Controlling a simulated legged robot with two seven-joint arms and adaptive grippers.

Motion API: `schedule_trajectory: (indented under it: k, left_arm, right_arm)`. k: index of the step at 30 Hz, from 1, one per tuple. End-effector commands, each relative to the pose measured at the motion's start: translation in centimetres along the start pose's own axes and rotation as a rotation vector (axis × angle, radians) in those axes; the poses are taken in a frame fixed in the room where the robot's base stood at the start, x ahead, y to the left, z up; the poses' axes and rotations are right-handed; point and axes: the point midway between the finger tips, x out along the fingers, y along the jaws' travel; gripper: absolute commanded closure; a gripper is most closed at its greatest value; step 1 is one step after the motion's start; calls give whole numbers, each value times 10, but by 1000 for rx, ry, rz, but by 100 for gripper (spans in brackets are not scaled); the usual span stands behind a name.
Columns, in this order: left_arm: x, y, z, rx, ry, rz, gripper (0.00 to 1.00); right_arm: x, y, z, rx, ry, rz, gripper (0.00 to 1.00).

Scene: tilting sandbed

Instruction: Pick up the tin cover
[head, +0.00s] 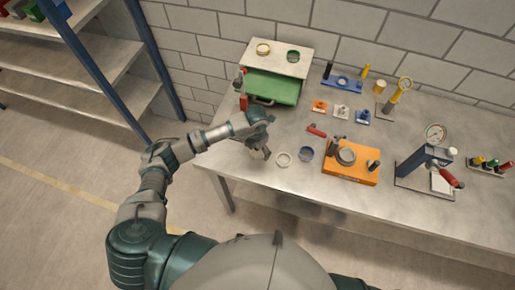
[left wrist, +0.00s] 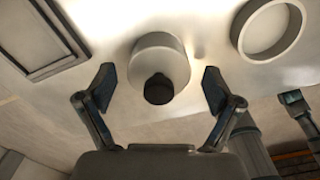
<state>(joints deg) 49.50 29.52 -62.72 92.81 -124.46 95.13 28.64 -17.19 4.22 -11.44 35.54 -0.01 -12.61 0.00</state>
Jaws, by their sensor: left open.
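The tin cover (left wrist: 160,62) shows in the left wrist view as a round pale grey piece with a dark knob (left wrist: 159,89). It lies on the bench between and beyond the two fingertips of my left gripper (left wrist: 158,90). The fingers are spread, with a gap on both sides, and do not appear to touch it. In the head view my left gripper (head: 262,152) hangs low over the bench's front left part and hides most of the cover. My right gripper is out of view.
An orange fixture (head: 350,174) stands farther right. A green-drawered box (head: 272,88) stands behind. The bench's front edge is close.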

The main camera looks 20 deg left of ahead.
Motion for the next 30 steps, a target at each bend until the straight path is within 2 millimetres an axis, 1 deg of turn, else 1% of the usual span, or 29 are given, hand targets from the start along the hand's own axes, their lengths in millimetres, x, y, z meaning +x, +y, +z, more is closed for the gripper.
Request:
schedule_trajectory:
  k: [3,10,11,12,14,15,17,26,30]
  left_arm:
    - [10,0,0,-1,1,0,9]
    - [12,0,0,0,0,0,9]
    - [12,0,0,0,0,0,17]
    - [12,0,0,0,0,0,27]
    - [11,0,0,0,0,0,42]
    - [11,0,0,0,0,0,52]
    - [11,0,0,0,0,0,67]
    - [11,0,0,0,0,0,68]
    - [7,0,0,0,0,0,68]
  right_arm:
    - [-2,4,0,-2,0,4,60]
    - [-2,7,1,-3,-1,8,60]
    - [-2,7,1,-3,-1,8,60]
    - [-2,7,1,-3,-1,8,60]
    - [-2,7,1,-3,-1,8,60]
    - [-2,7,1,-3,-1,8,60]
    - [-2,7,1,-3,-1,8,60]
    - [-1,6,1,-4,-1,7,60]
    - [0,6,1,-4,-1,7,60]
